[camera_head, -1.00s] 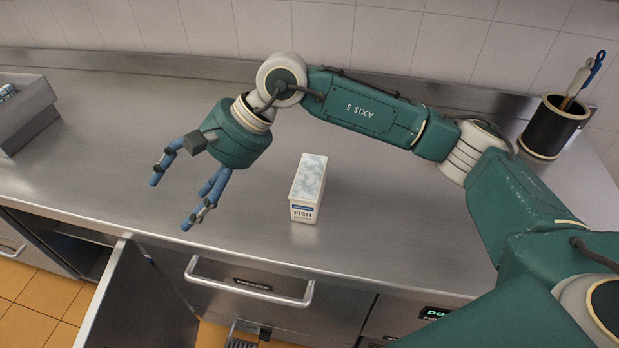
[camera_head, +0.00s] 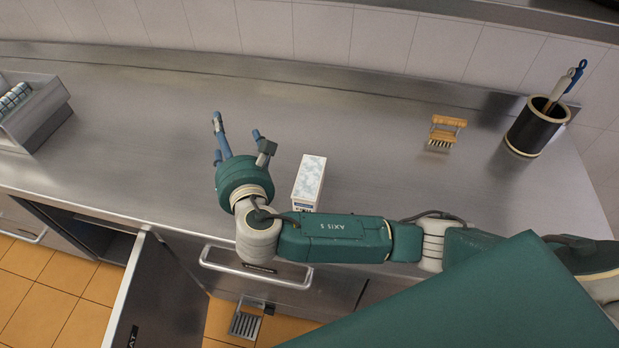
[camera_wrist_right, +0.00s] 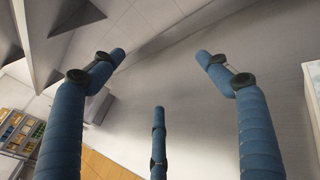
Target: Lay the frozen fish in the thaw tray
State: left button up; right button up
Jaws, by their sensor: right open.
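The frozen fish is a white box with a frosted top (camera_head: 311,178), standing on the steel counter in the head view. My arm partly hides its front label. My right gripper (camera_head: 238,134) is open and empty, left of the box and apart from it, with its fingers toward the back wall. In the right wrist view its three blue fingers (camera_wrist_right: 160,75) are spread with nothing between them. I cannot make out a thaw tray for certain. My left gripper is not in view.
A grey bin (camera_head: 42,112) with white rolled items stands at the far left. A wooden brush (camera_head: 445,131) and a black utensil pot (camera_head: 532,128) are at the right. A cabinet door (camera_head: 165,295) stands open below the counter. The counter's back middle is clear.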

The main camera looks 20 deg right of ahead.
jog(key=s+d+f+m+g+h+p, duration=0.1)
jog(key=s+d+f+m+g+h, duration=0.25)
jog(key=s+d+f, duration=0.3)
jog(key=g+h+p, duration=0.1)
jog(key=g+h, duration=0.1)
jog(key=g, duration=0.1)
send_near(300, 193)
jog(key=x, duration=0.4)
jog(key=shift+w+r, duration=0.1)
jog(key=shift+w, duration=0.2)
jog(key=shift+g, duration=0.25)
jog(key=p+x, duration=0.1)
jog(key=x, duration=0.3)
jog(key=shift+w+d+f, duration=0.15)
jog(key=shift+d+f, duration=0.15)
jog(key=shift+p+x, duration=0.5)
jog(key=shift+x, duration=2.5)
jog(key=shift+r, duration=0.1)
jog(key=c, duration=1.1)
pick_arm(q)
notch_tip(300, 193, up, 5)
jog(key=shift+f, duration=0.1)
pick_arm(e)
jog(key=shift+w+r, duration=0.1)
jog(key=c, duration=0.6)
